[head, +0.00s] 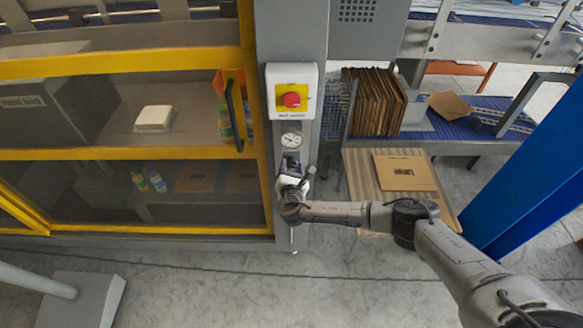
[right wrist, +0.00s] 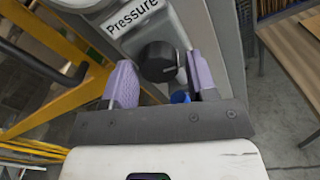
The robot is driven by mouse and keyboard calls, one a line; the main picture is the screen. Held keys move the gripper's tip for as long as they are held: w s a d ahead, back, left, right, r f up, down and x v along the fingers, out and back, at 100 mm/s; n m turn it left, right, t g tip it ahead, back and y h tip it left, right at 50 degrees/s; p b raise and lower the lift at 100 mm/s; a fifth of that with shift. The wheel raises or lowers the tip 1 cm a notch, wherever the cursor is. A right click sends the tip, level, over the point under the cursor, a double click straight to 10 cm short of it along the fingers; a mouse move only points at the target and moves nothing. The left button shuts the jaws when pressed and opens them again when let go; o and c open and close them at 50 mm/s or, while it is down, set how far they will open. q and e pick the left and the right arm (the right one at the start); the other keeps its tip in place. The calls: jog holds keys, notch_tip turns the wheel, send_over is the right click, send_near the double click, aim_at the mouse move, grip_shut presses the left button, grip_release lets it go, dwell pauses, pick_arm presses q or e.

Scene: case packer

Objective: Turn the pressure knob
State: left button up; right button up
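The black pressure knob (right wrist: 158,61) shows in the right wrist view on a grey panel, below a white label (right wrist: 131,15) reading "Pressure". My right gripper (right wrist: 160,66) is open, with one purple finger on each side of the knob. A gap shows between the left finger and the knob; whether the right finger touches it I cannot tell. In the head view my right gripper (head: 292,168) is at the narrow grey post, just under the round pressure gauge (head: 291,140), and the knob is hard to make out there. My left gripper is not in view.
A red emergency-stop button (head: 291,100) on a yellow plate sits above the gauge. A yellow-framed door with a black handle (head: 234,115) is to the left. Right are stacked cardboard blanks (head: 374,101), a small table (head: 364,180) and a blue column (head: 530,170).

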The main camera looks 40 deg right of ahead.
jog(key=shift+o, duration=1)
jog(key=shift+s+a, duration=0.35)
jog(key=shift+s, duration=0.05)
jog(key=p+v, duration=0.1)
jog(key=v, duration=1.1)
jog(key=shift+s+a, duration=0.25)
jog(key=shift+s, duration=0.05)
